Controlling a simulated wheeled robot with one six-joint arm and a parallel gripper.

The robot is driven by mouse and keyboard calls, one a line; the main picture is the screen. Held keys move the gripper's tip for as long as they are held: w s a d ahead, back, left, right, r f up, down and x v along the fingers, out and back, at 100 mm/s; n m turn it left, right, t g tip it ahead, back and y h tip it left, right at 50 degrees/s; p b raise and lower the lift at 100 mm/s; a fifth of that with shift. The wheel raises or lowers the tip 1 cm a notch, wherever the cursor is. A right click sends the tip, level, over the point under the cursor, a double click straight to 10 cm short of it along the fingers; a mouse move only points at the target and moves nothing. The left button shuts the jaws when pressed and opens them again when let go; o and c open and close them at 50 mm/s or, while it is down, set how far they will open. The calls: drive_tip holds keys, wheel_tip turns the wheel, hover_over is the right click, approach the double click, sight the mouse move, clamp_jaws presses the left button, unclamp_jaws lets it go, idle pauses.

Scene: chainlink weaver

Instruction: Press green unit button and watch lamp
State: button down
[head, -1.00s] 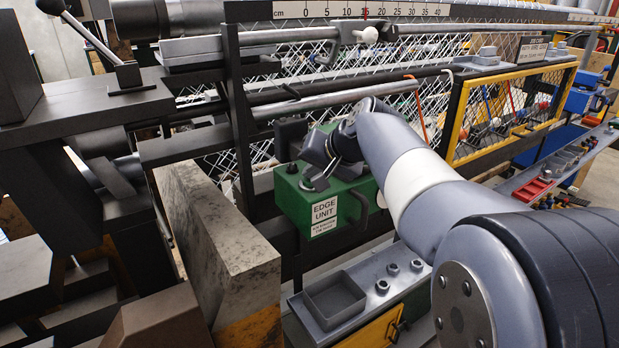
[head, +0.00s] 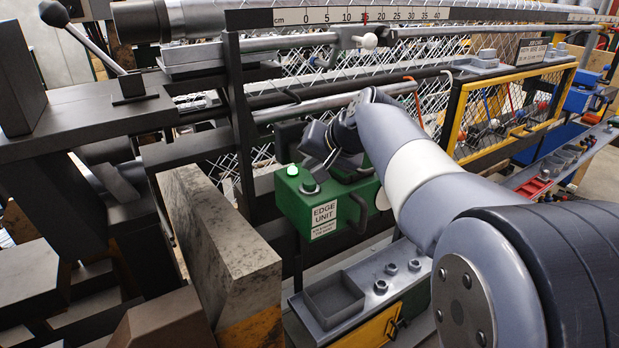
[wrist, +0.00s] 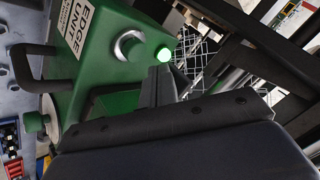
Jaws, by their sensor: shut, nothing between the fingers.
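The green edge unit (head: 359,207) stands in the middle of the head view, with its white label facing me. The round button with a metal ring (head: 309,187) sits beside the lamp and is also visible in the wrist view (wrist: 129,46). My gripper (wrist: 160,72) is shut and empty. In the wrist view its tips overlap the unit's edge close to the lamp and button; I cannot tell whether they touch anything.
A dark lever (head: 92,42) stands at upper left. A thick scuffed plate (head: 218,240) rises left of the unit. A grey tray (head: 334,300) and several nuts lie below it. Wire mesh and a yellow-framed guard (head: 458,125) are behind.

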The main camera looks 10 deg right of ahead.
sight(312, 184)
drive_tip(key=shift+r+p, duration=1.35)
drive_tip(key=shift+r, duration=0.65)
drive_tip(key=shift+f, duration=0.1)
drive_tip(key=shift+f, duration=0.1)
